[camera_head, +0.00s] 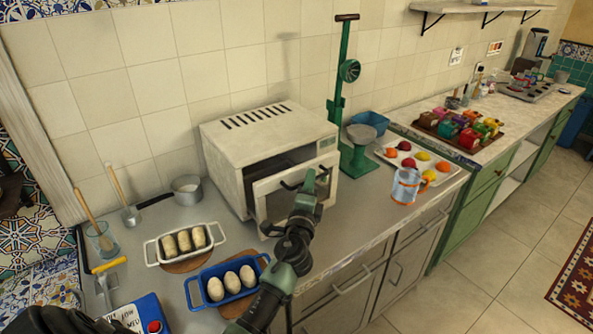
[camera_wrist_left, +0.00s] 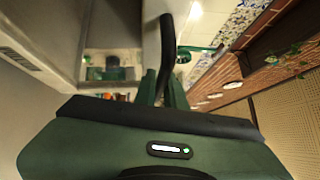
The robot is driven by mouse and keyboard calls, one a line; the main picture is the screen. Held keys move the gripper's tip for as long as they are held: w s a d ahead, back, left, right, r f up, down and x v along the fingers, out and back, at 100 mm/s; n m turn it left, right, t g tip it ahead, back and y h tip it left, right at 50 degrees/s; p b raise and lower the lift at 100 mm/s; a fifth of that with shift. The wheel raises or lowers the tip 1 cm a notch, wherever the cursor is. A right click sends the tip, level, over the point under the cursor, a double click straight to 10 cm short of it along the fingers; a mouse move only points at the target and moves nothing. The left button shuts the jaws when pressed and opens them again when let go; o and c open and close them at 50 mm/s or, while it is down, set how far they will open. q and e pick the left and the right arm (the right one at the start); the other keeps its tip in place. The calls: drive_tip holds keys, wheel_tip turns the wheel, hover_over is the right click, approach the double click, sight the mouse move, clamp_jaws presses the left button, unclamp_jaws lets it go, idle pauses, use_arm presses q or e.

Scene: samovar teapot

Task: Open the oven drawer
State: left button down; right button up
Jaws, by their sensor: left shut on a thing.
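The cream-white oven (camera_head: 262,140) stands on the counter against the tiled wall. Its front door panel (camera_head: 268,187) stands out from the body, with a dark gap behind its upper edge. My left gripper (camera_head: 308,180) is in front of this panel and shut on its handle. In the left wrist view a dark curved handle bar (camera_wrist_left: 167,50) runs up from between the fingers. The gripper and arm hide part of the panel. My right gripper is not in view.
A white tray (camera_head: 155,249) and a blue tray (camera_head: 191,292), both holding pale rolls, lie left of my arm.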

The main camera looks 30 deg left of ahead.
use_arm(q)
drive_tip(key=s+d+b, duration=0.1)
drive_tip(key=s+d, duration=0.2)
drive_tip(key=d, duration=0.4)
drive_tip(key=shift+d, duration=0.3)
drive_tip(key=c, duration=1.5)
unclamp_jaws()
drive_tip(key=b+v, duration=0.2)
drive_tip(key=v, duration=0.5)
drive_tip(key=shift+s+b, duration=0.3)
drive_tip(key=shift+s, duration=0.05)
